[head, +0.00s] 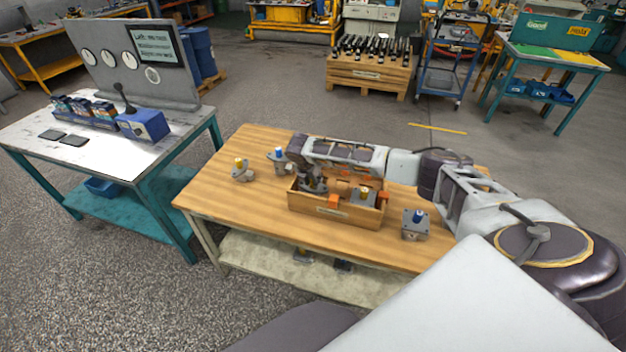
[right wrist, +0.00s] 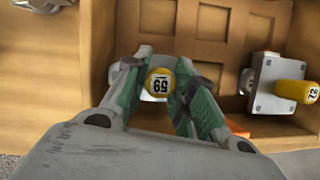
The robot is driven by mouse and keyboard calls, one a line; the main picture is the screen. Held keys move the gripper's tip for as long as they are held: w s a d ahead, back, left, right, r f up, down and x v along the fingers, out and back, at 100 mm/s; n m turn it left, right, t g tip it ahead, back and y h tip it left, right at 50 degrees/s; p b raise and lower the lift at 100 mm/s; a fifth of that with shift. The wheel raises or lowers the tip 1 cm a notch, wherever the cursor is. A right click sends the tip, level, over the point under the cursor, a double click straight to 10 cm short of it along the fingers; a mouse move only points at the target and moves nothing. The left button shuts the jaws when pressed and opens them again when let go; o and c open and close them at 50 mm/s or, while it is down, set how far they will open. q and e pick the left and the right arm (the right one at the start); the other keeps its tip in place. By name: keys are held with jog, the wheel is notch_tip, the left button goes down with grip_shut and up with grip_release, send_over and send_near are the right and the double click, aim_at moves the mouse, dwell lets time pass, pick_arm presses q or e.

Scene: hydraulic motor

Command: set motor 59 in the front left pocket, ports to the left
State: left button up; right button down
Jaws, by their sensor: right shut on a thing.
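Motor 59 shows in the right wrist view as a yellow cap (right wrist: 160,82) marked 59; most of its body is hidden under the gripper. My right gripper (right wrist: 158,97) is shut on it, one green finger on each side. In the head view my right gripper (head: 314,186) is over the left end of the wooden crate (head: 352,216), its grip on the motor partly hidden. I cannot tell which way the ports face or whether the motor touches the pocket floor. My left gripper is not in view.
Motor 72 (right wrist: 275,88), yellow-capped, lies in the crate's right part. Empty pockets (right wrist: 198,28) show behind. Motors with yellow (head: 241,172) and blue caps (head: 278,157) stand left of the crate, another blue-capped motor (head: 415,226) right. The table's left front (head: 235,205) is clear.

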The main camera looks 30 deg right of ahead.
jog(key=c, duration=1.1)
grip_release()
jog(key=shift+c, duration=0.2)
jog(key=shift+o, duration=0.2)
jog(key=shift+f, duration=0.1)
jog(key=v, duration=1.2)
jog(key=shift+a, duration=0.1)
